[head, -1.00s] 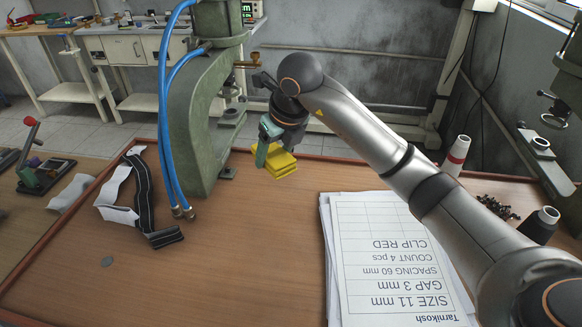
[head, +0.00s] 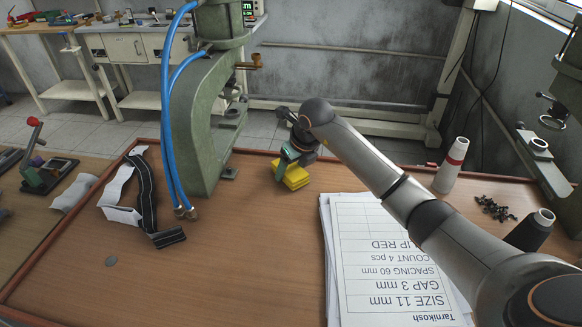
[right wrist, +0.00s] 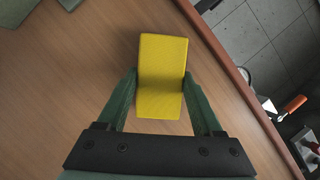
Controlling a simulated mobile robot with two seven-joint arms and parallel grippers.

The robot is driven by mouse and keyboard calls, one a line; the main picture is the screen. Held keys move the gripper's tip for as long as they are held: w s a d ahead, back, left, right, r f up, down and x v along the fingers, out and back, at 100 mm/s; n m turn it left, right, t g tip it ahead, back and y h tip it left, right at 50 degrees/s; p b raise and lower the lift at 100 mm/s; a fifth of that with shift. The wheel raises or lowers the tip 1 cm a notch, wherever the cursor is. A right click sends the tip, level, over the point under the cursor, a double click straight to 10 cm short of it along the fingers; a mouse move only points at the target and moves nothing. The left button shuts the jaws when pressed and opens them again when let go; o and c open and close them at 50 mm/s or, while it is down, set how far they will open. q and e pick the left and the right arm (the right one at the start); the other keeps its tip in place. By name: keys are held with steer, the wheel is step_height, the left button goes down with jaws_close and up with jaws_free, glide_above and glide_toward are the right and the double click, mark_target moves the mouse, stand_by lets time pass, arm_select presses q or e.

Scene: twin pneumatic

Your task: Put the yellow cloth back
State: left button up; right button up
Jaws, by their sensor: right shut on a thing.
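The folded yellow cloth (head: 296,179) is at the back of the wooden table, right of the green press, in the head view. My right gripper (head: 285,165) is at the cloth's left and upper side. In the right wrist view the cloth (right wrist: 162,70) lies between the two green fingers of my right gripper (right wrist: 162,100), which are shut on its near part. Whether the cloth touches the table or is slightly above it, I cannot tell. My left gripper is not in view.
The green press (head: 197,130) with blue hoses stands left of the cloth. A paper stack (head: 385,260) lies in front, at right. A white cone (head: 451,165) and a dark spool (head: 531,229) stand further right. Striped strips (head: 145,200) lie at left. The middle of the table is clear.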

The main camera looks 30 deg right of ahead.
steer(key=shift+f, duration=0.1)
steer(key=o, duration=1.2)
steer(key=shift+r, duration=0.25)
steer(key=v, duration=1.1)
steer(key=shift+s+r, duration=0.15)
steer(key=shift+r, duration=0.2)
